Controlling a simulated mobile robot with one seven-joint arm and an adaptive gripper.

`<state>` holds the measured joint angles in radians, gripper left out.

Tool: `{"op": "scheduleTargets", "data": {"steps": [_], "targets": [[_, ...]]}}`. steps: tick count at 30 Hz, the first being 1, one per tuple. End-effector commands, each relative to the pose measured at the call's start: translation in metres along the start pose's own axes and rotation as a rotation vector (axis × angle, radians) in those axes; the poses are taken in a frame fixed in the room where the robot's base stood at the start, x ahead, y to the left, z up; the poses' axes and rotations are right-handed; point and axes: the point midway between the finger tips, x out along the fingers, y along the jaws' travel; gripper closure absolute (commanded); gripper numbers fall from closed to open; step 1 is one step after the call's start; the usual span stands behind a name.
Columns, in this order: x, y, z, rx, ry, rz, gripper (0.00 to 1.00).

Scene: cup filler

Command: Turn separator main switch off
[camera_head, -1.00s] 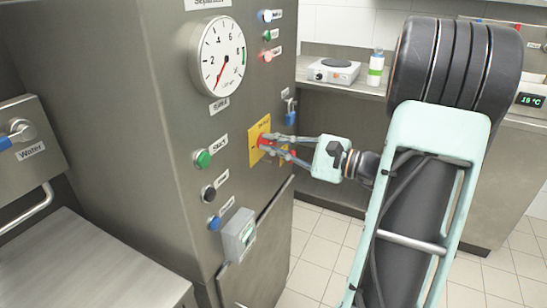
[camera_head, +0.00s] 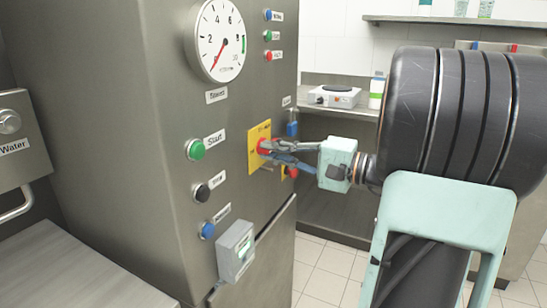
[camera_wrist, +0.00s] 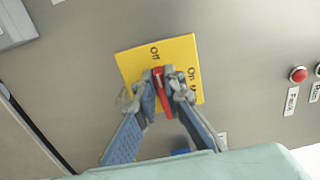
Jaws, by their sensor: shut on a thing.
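The main switch is a red handle (camera_wrist: 161,92) on a yellow plate (camera_wrist: 132,70) marked Off and On. In the wrist view its upper end, with a pale mark, points towards the Off label; the On label is to its right. My gripper (camera_wrist: 166,84) is shut on the handle, one finger on each side, hiding part of it. In the head view the yellow plate (camera_head: 254,152) is on the separator's grey front (camera_head: 170,90), and my gripper (camera_head: 268,148) reaches it from the right.
A green Start button (camera_head: 197,149), a black button (camera_head: 202,193) and a blue button (camera_head: 208,230) line the panel left of the plate. A grey box (camera_head: 235,250) juts out below. A pressure gauge (camera_head: 221,40) is above.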

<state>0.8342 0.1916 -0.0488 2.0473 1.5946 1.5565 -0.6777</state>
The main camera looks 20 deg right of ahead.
Motion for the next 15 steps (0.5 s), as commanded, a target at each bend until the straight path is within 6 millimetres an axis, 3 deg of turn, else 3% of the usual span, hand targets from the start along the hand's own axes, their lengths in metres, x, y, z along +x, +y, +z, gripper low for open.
{"op": "scheduleTargets", "data": {"steps": [11, 12, 15], "targets": [[-0.0006, 0.0008, -0.0002, -0.007, 0.001, 0.002, 1.00], [-0.0006, 0.0008, -0.0002, -0.007, 0.001, 0.002, 0.90], [-0.0005, 0.0007, -0.0002, -0.006, 0.001, 0.002, 0.79]]}}
